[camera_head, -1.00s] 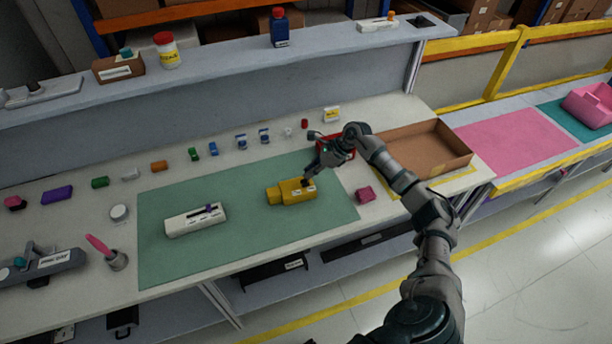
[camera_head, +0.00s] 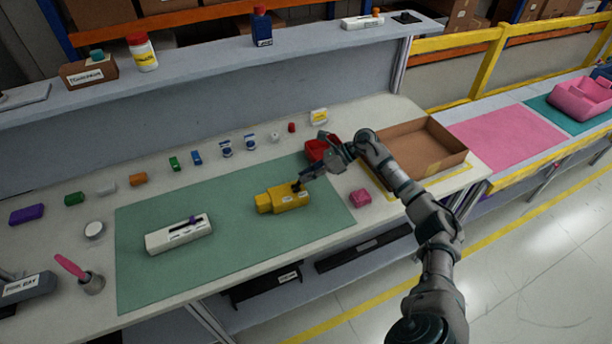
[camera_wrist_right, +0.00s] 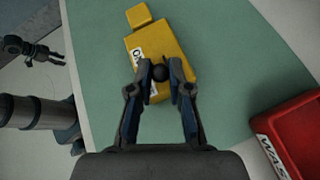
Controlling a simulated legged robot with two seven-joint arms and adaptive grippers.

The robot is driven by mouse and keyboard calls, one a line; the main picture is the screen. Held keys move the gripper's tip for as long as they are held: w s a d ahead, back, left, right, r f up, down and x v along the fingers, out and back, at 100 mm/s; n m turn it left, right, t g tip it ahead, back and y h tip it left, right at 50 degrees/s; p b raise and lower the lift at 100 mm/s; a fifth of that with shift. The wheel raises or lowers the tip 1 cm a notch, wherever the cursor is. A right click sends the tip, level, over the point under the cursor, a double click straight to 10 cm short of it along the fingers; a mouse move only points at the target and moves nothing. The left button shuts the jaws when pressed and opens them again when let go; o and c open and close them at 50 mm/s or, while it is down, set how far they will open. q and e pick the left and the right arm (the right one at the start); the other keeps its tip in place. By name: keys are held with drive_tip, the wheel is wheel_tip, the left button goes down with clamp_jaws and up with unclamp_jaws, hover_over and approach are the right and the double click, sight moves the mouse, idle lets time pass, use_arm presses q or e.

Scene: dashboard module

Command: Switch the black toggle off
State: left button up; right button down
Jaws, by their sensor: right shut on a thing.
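The yellow module (camera_head: 283,199) lies on the green mat, its narrower block end to the left. Its black toggle (camera_wrist_right: 159,73) shows as a round dark knob between my right fingertips in the wrist view. A white label (camera_wrist_right: 138,57), seemingly reading "ON", is beside it. My right gripper (camera_head: 299,186) reaches down to the module's top from the right; in the wrist view the gripper (camera_wrist_right: 159,71) is shut on the black toggle. The fingers partly hide the toggle's base, so its tilt is unclear. A dark jointed part (camera_wrist_right: 30,50) at the wrist view's left may be my left gripper.
A white module with a purple slider (camera_head: 180,234) lies on the mat (camera_head: 240,245) to the left. A brown tray (camera_head: 425,143) stands to the right. Small coloured parts line the back.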

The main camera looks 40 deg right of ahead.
drive_tip(key=shift+s+f, duration=0.1)
drive_tip(key=shift+f, duration=0.3)
drive_tip(key=c, duration=1.3)
unclamp_jaws()
drive_tip(key=shift+o, duration=1.1)
drive_tip(key=shift+r, duration=0.1)
drive_tip(key=shift+d, duration=0.1)
drive_tip(key=v, duration=1.2)
drive_tip(key=shift+w, duration=0.2)
